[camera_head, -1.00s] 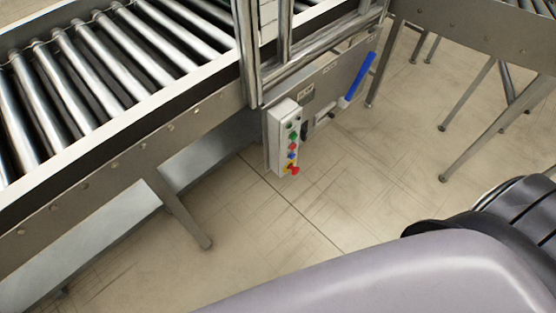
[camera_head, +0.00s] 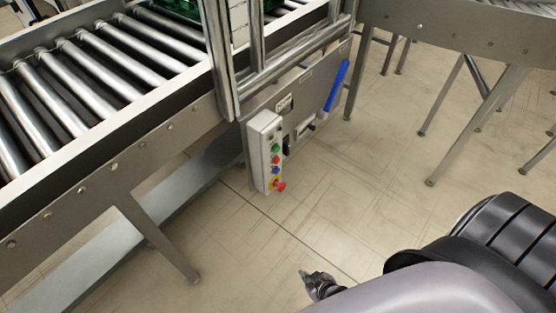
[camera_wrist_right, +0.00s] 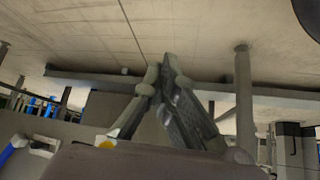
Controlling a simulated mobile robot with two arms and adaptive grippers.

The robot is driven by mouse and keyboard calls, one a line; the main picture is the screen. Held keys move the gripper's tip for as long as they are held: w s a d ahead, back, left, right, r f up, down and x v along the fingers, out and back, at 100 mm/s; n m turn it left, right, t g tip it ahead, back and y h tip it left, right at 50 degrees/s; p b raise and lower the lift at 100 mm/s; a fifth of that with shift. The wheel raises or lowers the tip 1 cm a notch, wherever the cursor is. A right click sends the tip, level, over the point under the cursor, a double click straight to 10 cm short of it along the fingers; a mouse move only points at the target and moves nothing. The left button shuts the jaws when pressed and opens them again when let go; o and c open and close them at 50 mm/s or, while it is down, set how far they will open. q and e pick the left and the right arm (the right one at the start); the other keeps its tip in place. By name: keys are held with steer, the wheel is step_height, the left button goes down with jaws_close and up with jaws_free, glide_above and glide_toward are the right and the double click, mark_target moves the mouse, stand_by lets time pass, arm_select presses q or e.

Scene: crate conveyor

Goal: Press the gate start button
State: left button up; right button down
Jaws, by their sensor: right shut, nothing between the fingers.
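The control box (camera_head: 257,152) is a pale upright box on the side of the conveyor frame in the head view. Its front carries a column of small buttons, with a green button (camera_head: 276,149), a red one (camera_head: 276,160) and a blue one (camera_head: 275,170). A red knob (camera_head: 281,187) sticks out at the bottom. The labels are too small to read. My right gripper (camera_head: 305,275) is shut and empty, below and slightly right of the box, clearly apart from it. In the right wrist view its fingertips (camera_wrist_right: 167,66) meet. My left gripper is out of view.
The roller conveyor (camera_head: 110,165) runs along the left, with a green crate (camera_head: 180,6) at its top. A blue handle (camera_head: 337,86) sits right of the box. A second conveyor (camera_head: 450,32) stands at upper right. The floor between is clear.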

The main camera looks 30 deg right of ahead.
mark_target(277, 149)
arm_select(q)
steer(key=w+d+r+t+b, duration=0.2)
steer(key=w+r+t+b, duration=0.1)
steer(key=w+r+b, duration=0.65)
arm_select(e)
steer(key=w+d+r+m+t+h, duration=0.1)
steer(key=w+d+r+t, duration=0.2)
steer(key=w+r+t, duration=0.35)
steer(key=w+d+r+m+t+h, duration=0.1)
steer(key=w+d+r+t, duration=0.15)
steer(key=w+r, duration=0.65)
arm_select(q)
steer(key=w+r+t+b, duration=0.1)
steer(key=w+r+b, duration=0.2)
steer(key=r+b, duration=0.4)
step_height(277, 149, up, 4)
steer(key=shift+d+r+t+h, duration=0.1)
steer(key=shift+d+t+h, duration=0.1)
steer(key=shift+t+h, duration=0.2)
arm_select(e)
steer(key=w+d+r+m+t+h, duration=0.1)
steer(key=d+r+m+t+h, duration=0.1)
steer(key=r, duration=0.6)
steer(key=w+d+r+m+t+h, duration=0.1)
steer(key=r+t, duration=0.3)
steer(key=r, duration=0.4)
steer(key=shift+w+d+m+t+h, duration=0.25)
steer(key=shift+d+m+t+h, duration=0.05)
steer(key=shift+d+m+h, duration=0.55)
